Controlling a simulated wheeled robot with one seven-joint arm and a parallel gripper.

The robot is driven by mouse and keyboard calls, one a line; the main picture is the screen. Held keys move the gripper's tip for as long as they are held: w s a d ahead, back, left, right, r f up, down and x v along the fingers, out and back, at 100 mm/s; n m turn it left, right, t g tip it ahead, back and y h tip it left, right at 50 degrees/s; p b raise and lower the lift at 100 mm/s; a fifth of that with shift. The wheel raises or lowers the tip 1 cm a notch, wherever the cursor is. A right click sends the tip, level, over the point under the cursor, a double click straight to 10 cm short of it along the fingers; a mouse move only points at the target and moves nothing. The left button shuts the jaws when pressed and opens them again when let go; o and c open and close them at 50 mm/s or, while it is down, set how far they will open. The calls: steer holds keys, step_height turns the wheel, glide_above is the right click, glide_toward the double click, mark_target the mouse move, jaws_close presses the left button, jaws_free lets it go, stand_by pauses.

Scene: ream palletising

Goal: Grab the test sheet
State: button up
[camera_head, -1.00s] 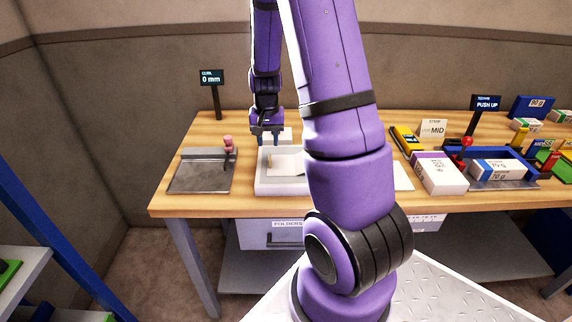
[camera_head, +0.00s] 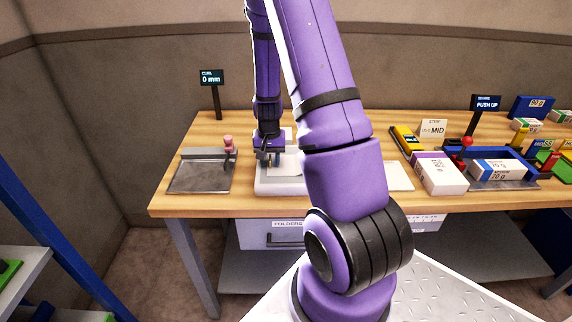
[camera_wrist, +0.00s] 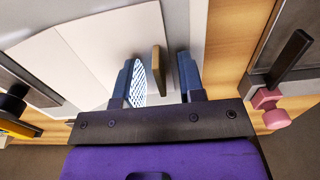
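A white sheet, which looks like the test sheet (camera_wrist: 112,40), lies on the pale tray (camera_head: 279,188) on the bench. In the wrist view a small tan upright tab (camera_wrist: 158,65) stands beside the sheet's edge. I cannot tell whether it is joined to the sheet. My gripper (camera_wrist: 161,75) is open, with its two blue fingers on either side of the tab and a gap visible to each. In the head view my gripper (camera_head: 273,158) is low over the tray, and the arm hides part of the tray and sheet.
A grey metal plate with a pink-knobbed lever (camera_head: 228,146) stands left of the tray. A display (camera_head: 211,79) reads 0 mm. Another white sheet (camera_head: 399,176) lies to the right, near a ream (camera_head: 438,174) and a blue tray holding a pack (camera_head: 497,169).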

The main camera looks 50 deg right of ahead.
jaws_close()
